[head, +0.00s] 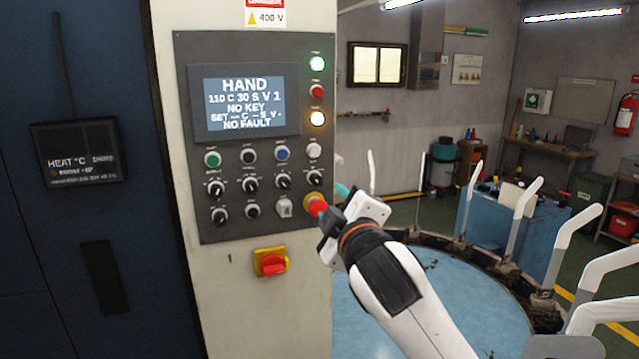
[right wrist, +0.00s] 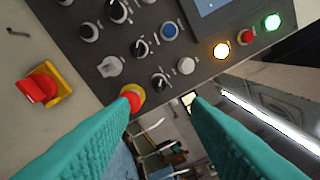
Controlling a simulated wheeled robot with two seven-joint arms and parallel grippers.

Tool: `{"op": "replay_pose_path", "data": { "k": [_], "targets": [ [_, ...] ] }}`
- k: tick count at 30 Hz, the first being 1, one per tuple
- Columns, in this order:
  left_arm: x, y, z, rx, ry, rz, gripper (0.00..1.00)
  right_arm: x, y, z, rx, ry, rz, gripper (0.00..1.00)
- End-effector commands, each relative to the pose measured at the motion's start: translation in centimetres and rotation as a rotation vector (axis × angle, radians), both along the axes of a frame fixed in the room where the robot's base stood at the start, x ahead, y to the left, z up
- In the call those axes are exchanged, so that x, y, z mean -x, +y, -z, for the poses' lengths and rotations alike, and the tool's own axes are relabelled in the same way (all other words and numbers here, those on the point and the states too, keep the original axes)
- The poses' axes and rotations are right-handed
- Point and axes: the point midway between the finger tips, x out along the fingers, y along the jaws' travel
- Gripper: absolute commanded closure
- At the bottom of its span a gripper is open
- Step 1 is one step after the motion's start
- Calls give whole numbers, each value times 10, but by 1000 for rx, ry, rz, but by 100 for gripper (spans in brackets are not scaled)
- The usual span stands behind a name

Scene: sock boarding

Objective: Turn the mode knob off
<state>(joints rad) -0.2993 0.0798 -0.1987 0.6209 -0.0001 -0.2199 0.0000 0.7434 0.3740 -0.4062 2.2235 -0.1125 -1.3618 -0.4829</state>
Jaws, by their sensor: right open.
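The control panel (head: 240,235) is a dark grey plate on a cream cabinet. Its lower part carries rows of black knobs with white pointers, among them one at the left (head: 215,188) and one in the middle (head: 250,184). Their labels are too small to read, so I cannot tell which is the mode knob. The screen (head: 245,98) reads HAND, NO KEY and NO FAULT. My right gripper (head: 333,204) is at the panel's lower right edge, by the red mushroom button (head: 317,205). In the right wrist view its teal fingers (right wrist: 163,102) are apart, with nothing between them; one tip is near that button.
A red rotary switch on a yellow plate (head: 270,263) sits below the panel. A round blue table (head: 430,310) with white upright forms (head: 525,195) stands at the right.

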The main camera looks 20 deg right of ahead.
Motion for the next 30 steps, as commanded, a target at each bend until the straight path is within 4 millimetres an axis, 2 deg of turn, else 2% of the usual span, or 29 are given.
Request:
{"op": "replay_pose_path", "data": {
  "k": [9,15,21,30],
  "targets": [
    [0,0,-33,0,0,1,64,-61,-4,-4,-2,7,3,57],
    [0,0,-48,0,1,2,64,-94,-5,-2,-2,5,1,57],
    [1,0,-53,1,1,2,64,-109,-6,0,-4,3,0,57],
    [1,0,-53,0,2,2,64,-111,-6,1,-4,3,0,57]
  ]
}}
